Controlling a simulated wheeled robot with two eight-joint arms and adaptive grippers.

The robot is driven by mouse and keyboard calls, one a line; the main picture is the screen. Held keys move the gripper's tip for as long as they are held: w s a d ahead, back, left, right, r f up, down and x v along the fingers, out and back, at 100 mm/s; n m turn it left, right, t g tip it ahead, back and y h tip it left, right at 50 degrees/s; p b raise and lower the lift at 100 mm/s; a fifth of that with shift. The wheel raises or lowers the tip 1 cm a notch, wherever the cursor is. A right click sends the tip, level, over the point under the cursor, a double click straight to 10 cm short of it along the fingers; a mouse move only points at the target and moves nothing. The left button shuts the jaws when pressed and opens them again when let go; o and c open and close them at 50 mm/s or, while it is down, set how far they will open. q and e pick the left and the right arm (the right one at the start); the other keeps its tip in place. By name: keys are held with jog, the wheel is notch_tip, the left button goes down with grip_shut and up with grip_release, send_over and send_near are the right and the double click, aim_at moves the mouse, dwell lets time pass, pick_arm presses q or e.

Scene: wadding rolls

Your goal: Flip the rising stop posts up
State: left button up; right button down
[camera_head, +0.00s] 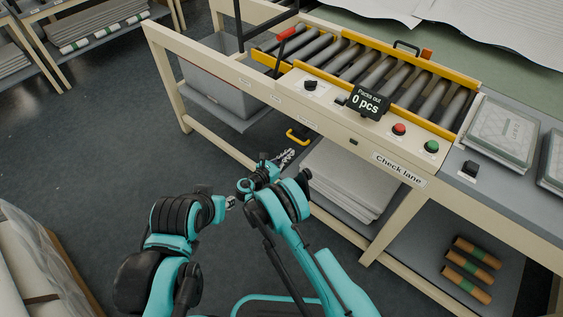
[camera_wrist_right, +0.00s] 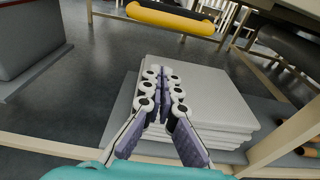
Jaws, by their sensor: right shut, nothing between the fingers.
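No stop posts can be made out for certain on the roller lane (camera_head: 365,67). A black lever with a red grip (camera_head: 287,33) stands at the lane's left end. A yellow handle (camera_head: 298,137) hangs below the front beam; in the right wrist view a yellow bar (camera_wrist_right: 170,17) lies ahead of the fingers. My right gripper (camera_head: 287,157) is shut and empty, just below the yellow handle in the head view and apart from it. Its fingers (camera_wrist_right: 163,72) are together in the wrist view. My left gripper (camera_head: 230,201) shows only as a small tip beside my right arm.
The check lane bench has a black counter display (camera_head: 369,101) reading 0 pcs, a red button (camera_head: 399,129) and a green button (camera_head: 432,147). White sheets (camera_head: 345,178) are stacked on the lower shelf. A grey bin (camera_head: 222,88) stands under the left end.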

aim_at(292, 138)
jog(key=r, duration=0.1)
jog(key=w+r, duration=0.1)
jog(key=d+r+b, duration=0.1)
jog(key=shift+w+d+r, duration=0.1)
jog(key=shift+w+r, duration=0.15)
jog(key=shift+w, duration=0.05)
jog(key=shift+r, duration=0.15)
notch_tip(292, 138, up, 5)
jog(key=shift+f+p, duration=0.2)
jog(key=shift+p, duration=0.6)
jog(key=shift+w+f, duration=0.1)
